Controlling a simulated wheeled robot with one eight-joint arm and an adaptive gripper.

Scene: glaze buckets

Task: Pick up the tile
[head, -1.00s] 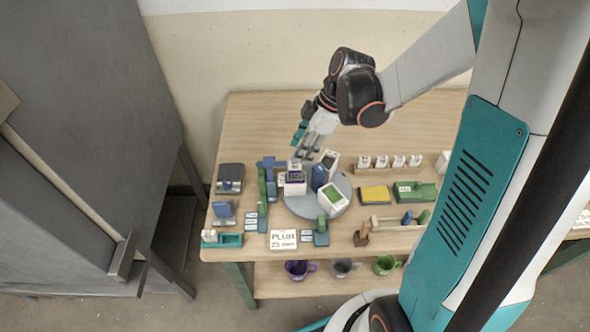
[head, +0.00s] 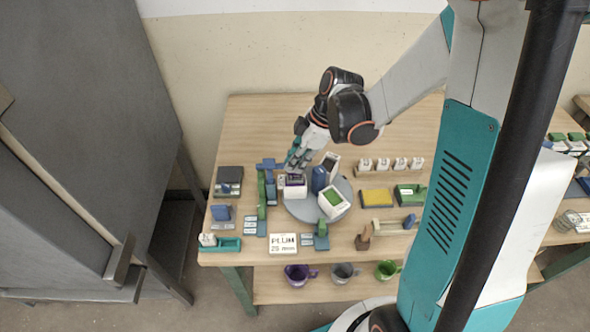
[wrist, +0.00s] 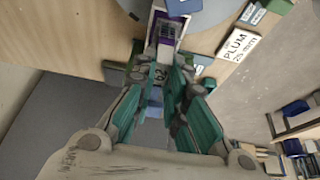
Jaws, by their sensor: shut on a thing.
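My gripper (head: 297,160) is over the turntable's left back side, just behind a white bucket with a purple band (head: 294,191). In the wrist view my gripper (wrist: 162,76) has its teal fingers on either side of a small pale tile marked with dark characters (wrist: 158,72), and it is shut on this tile. The purple-banded bucket (wrist: 165,30) is just beyond the tile in that view; I cannot tell whether they touch. In the head view the tile is too small and too covered by the fingers to make out.
A PLUM sign (head: 283,243) lies at the front. A green upright (head: 262,195) stands close on the left. The table's back is clear.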

